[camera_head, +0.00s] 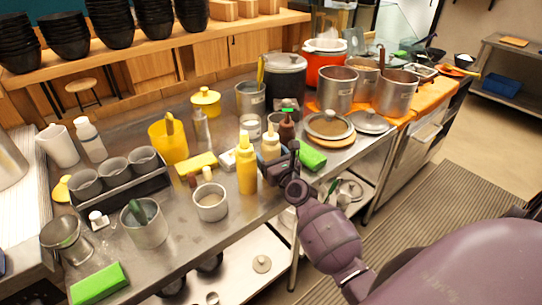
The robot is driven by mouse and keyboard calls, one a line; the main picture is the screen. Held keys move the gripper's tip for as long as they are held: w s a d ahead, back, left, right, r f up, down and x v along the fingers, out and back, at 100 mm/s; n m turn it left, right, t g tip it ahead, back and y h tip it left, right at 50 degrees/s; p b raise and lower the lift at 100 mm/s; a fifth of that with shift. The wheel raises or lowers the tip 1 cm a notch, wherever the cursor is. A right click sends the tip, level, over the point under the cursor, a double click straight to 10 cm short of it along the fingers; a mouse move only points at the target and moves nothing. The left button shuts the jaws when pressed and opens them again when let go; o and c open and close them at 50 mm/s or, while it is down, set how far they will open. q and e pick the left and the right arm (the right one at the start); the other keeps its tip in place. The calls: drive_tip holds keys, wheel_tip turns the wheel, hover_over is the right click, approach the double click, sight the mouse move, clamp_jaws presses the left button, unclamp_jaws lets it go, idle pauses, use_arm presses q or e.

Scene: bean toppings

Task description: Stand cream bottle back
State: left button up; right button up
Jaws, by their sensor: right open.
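The cream bottle (270,140) stands upright on the steel counter (182,222), near its front edge, with its lower part hidden by my right gripper. My right gripper (279,157) is open at the bottle, with its fingers close to the bottle's lower body; whether they touch it I cannot tell. A yellow squeeze bottle (246,170) stands upright just left of the gripper. A dark brown bottle (287,131) stands just behind and to the right. My left gripper is not in view.
A steel cup (211,203) stands left of the yellow bottle. A green block (312,159) lies right of the gripper. A lidded pan (328,126) and large steel pots (337,90) stand farther right. The counter's front left has some bare room.

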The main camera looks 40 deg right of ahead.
drive_tip(key=s+a, duration=0.1)
drive_tip(key=s, duration=1.1)
drive_tip(key=s+a+f+m+g, duration=0.2)
drive_tip(key=s+f+m, duration=0.3)
drive_tip(key=m, duration=0.6)
drive_tip(key=s+a+f+m+g+y, duration=0.1)
drive_tip(key=s+a+f+m, duration=0.3)
drive_tip(key=m, duration=0.7)
drive_tip(key=s+a+f+m+g, duration=0.3)
drive_tip(key=s+f+m+g, duration=0.1)
drive_tip(key=s+f+m, duration=0.3)
drive_tip(key=s+m, duration=0.2)
drive_tip(key=m, duration=0.2)
drive_tip(key=shift+a+f+m+y+b, duration=0.2)
drive_tip(key=shift+f+m+y+b, duration=0.1)
drive_tip(key=shift+f+m+y, duration=0.1)
